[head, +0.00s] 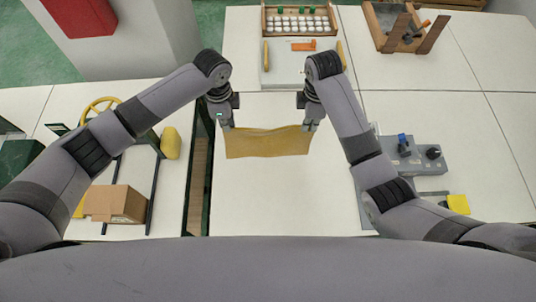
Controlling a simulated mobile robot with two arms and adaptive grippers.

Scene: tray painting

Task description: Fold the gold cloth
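The gold cloth (268,143) is in the middle of the head view, over the white table, as a wide, short strip with a slightly wavy upper edge. My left gripper (227,126) is at its upper left corner and appears shut on it. My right gripper (309,125) is at its upper right corner and also appears shut on it. The cloth spans the space between the two grippers. The fingertips are small in the picture, and I cannot tell how much of the cloth touches the table.
Behind the cloth stands a wooden rack of small pots (300,22). An orange tool (303,45) lies in front of it. A cardboard box (115,204) is at left, a grey control box (412,157) at right. The table in front of the cloth is clear.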

